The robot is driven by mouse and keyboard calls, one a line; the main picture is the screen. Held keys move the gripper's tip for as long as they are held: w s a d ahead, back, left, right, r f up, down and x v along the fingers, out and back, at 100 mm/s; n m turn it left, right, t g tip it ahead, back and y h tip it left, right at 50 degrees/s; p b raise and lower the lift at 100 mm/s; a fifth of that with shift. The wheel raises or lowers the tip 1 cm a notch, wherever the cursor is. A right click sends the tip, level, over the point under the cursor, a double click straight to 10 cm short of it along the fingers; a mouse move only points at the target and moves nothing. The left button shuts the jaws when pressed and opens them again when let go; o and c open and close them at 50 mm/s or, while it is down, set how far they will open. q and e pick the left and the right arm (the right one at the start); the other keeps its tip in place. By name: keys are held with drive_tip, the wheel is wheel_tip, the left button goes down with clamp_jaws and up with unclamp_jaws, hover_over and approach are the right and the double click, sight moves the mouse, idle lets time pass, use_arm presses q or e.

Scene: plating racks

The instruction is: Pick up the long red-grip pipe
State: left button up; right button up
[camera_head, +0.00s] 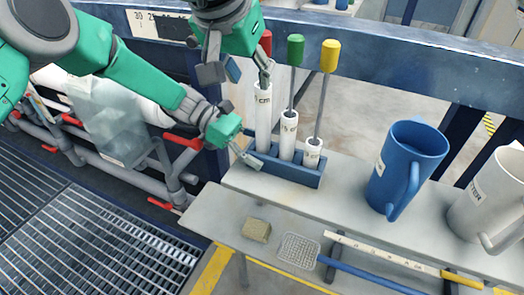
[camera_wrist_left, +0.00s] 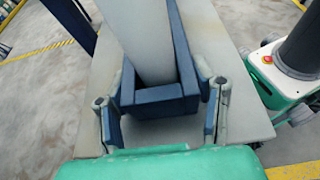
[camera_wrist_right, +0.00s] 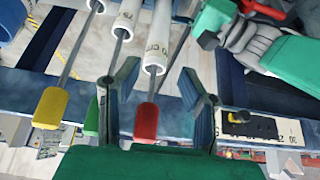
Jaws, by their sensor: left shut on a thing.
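The red-grip pipe (camera_head: 265,42) stands in the tallest white tube (camera_head: 263,110) of a blue rack (camera_head: 308,177); my right gripper partly hides its rod in the head view. In the right wrist view its red grip (camera_wrist_right: 146,121) shows between the fingers of my right gripper (camera_wrist_right: 152,92), which is open. The same gripper (camera_head: 238,72) is beside the red grip in the head view. My left gripper (camera_head: 243,148) is at the rack's left end. In the left wrist view its fingers (camera_wrist_left: 162,108) are shut on the rack's end (camera_wrist_left: 160,108), one on each side.
A green-grip pipe (camera_head: 296,50) and a yellow-grip pipe (camera_head: 330,56) stand in shorter tubes of the rack. A blue mug (camera_head: 405,165) and a white mug (camera_head: 492,205) stand to the right. A sponge (camera_head: 256,230) and a mesh swatter (camera_head: 299,250) lie in front.

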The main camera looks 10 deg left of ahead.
drive_tip(key=shift+o, duration=0.6)
drive_tip(key=shift+d, duration=0.1)
wheel_tip(320, 180, up, 12)
drive_tip(key=f+m+g+y, duration=0.1)
drive_tip(key=m+y, duration=0.3)
drive_tip(key=m, duration=2.4)
hover_over(268, 32)
drive_tip(key=s+d, duration=0.1)
drive_tip(key=s, duration=0.1)
drive_tip(key=x, duration=0.5)
drive_tip(key=shift+s, duration=0.1)
drive_tip(key=shift+f, duration=0.7)
drive_tip(key=x, duration=0.4)
drive_tip(key=shift+a+f, duration=0.3)
clamp_jaws()
unclamp_jaws()
